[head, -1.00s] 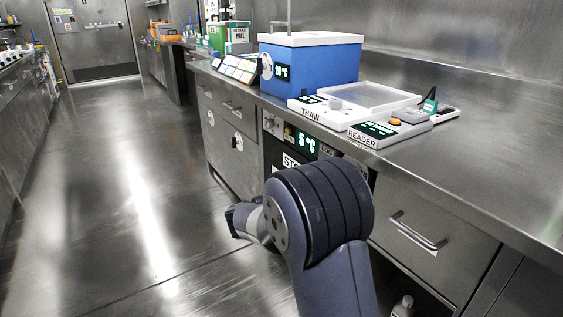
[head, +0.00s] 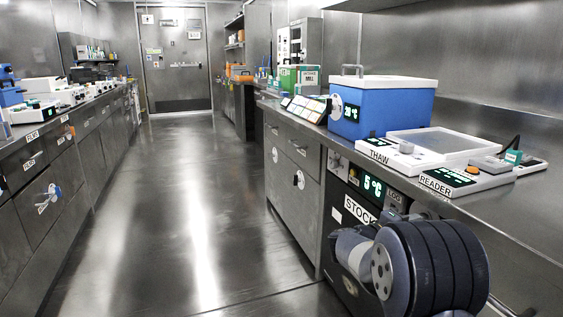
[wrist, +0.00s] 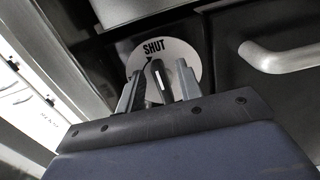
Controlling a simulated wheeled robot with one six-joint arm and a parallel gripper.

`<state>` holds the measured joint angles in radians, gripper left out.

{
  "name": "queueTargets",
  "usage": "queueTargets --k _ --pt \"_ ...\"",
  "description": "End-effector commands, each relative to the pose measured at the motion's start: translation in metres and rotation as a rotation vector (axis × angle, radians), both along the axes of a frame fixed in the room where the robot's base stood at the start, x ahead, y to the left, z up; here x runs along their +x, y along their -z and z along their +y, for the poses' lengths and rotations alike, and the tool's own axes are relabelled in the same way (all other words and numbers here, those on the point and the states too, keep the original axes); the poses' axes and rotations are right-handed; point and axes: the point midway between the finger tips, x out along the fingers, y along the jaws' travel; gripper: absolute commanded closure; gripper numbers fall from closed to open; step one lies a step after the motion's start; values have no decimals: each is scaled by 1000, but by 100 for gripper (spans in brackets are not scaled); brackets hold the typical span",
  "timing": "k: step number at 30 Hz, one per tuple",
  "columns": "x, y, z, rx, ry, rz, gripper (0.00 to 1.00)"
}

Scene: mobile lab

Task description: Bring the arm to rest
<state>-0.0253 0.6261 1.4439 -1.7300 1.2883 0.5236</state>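My arm (head: 430,268) is folded low at the bottom right of the head view, in front of the bench cabinets. Its thick dark ribbed joint hides part of the black unit marked STOCK (head: 352,207). My gripper's fingers are hidden in the head view. In the wrist view my gripper (wrist: 158,82) points at a round white disc marked SHUT (wrist: 178,50) on a dark front. No held object shows.
The right bench carries a blue box (head: 382,107), a THAW plate (head: 397,157), a READER (head: 470,180) and a green box (head: 298,78). A drawer handle (wrist: 280,57) is right of the disc. The aisle floor (head: 190,220) is clear up to the door (head: 176,58).

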Motion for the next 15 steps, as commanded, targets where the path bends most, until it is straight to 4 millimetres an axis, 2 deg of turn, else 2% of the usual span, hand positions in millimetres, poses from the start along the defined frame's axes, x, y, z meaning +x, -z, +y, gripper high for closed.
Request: queueTargets --k 8,15 --pt "-2 0 8 4 -2 -10 65" --pt "-15 -2 46 5 -5 -11 65"
